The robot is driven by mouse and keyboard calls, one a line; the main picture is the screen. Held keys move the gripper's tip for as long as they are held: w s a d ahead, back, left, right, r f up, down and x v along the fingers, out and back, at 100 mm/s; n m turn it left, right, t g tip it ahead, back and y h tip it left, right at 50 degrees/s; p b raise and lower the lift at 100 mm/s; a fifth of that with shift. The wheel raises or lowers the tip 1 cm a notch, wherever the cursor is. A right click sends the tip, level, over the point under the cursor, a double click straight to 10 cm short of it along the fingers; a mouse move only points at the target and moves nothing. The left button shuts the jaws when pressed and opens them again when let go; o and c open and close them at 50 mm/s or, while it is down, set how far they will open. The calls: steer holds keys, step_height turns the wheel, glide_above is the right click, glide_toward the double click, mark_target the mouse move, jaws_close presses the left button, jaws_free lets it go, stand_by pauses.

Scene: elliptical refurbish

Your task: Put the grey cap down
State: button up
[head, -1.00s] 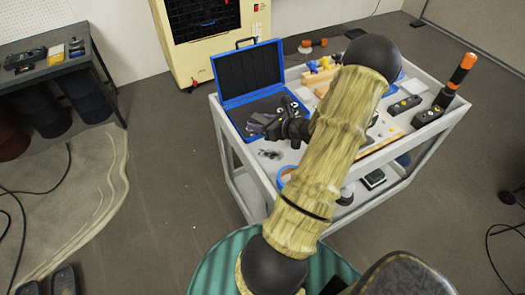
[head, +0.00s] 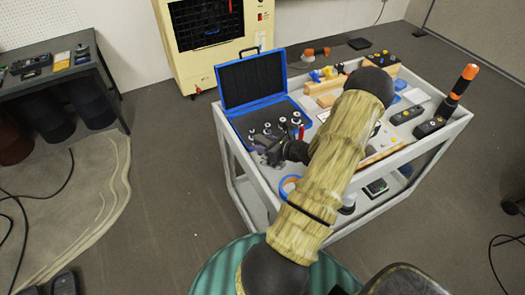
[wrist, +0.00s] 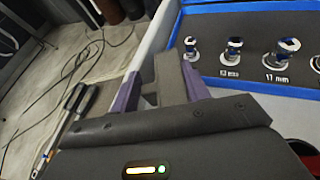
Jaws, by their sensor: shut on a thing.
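My gripper (head: 268,154) is at the near left side of the cart, just in front of the open blue case (head: 248,83). In the wrist view my gripper (wrist: 160,88) has its purple fingers closed on a plain grey piece, which I take to be the grey cap (wrist: 171,78). The cap is upright between the fingertips. The blue case (wrist: 252,91) with its sockets is to the right of the fingers there. I cannot tell whether the cap touches a surface. In the head view the cap cannot be made out at the gripper.
The grey cart (head: 238,172) holds wooden blocks (head: 326,92), dark boxes and an orange-tipped tool (head: 456,92) to the right. A blue ring (head: 284,188) lies near the front edge. The cart's left edge is close to my gripper. My arm hides the cart's middle.

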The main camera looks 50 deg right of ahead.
step_height(320, 180, down, 3)
steer(key=shift+s+f, duration=0.1)
steer(key=shift+s, duration=0.05)
steer(key=shift+f, duration=0.3)
steer(key=shift+f, duration=0.1)
steer(key=o, duration=1)
steer(key=b+v, duration=0.1)
steer(key=v, duration=1.1)
